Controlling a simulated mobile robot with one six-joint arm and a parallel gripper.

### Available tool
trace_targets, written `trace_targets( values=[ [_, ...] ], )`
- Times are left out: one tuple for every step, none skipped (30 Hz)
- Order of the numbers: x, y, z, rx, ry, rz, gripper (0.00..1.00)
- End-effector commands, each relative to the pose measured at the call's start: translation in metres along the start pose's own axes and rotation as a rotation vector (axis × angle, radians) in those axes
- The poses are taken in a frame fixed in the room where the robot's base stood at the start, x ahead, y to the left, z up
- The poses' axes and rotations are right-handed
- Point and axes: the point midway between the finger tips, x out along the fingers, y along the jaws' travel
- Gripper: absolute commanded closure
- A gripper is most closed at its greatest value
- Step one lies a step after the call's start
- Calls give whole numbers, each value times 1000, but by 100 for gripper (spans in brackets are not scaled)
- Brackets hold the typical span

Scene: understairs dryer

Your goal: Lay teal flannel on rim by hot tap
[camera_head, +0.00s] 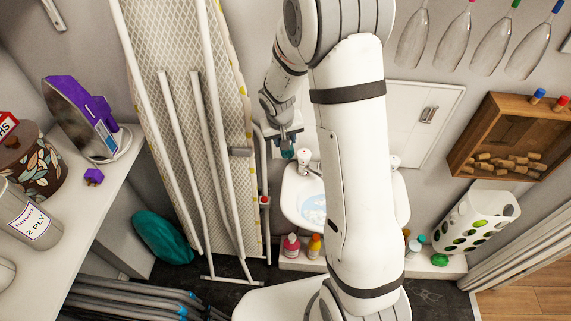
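My gripper (287,147) hangs just above and left of the back left of the white basin (293,212). A small teal piece, which looks like the teal flannel (287,154), shows between and below its fingers, so it appears shut on it. The flannel seems to be above the rim, apart from it. One tap (303,157) stands at the basin's back left, close right of my gripper. Another tap (393,161) stands at the back right. I cannot tell which is hot. My white arm hides the middle of the basin.
An ironing board (190,110) leans close left of my gripper. Pink (291,246) and orange (314,246) bottles stand below the basin. A white bag holder (478,222) and wooden cork box (515,137) are at right. A teal bundle (162,238) lies at lower left.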

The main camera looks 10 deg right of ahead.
Motion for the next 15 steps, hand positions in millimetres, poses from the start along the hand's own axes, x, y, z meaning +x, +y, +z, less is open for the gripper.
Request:
trace_targets(
  values=[
    [0,2,0,3,0,1,87],
    [0,2,0,5,-1,1,87],
    [0,3,0,7,-1,2,87],
    [0,4,0,8,-1,2,87],
    [0,4,0,9,-1,2,87],
    [1,5,0,10,-1,3,87],
    [1,5,0,10,-1,3,87],
    [1,5,0,11,-2,3,87],
    [1,5,0,11,-2,3,87],
    [1,5,0,11,-2,4,87],
    [2,5,1,11,-2,5,87],
    [4,4,3,11,-2,9,87],
    [5,2,6,13,-3,13,87],
    [7,1,9,14,-3,19,87],
    [10,-2,14,17,-4,30,87]
  ],
)
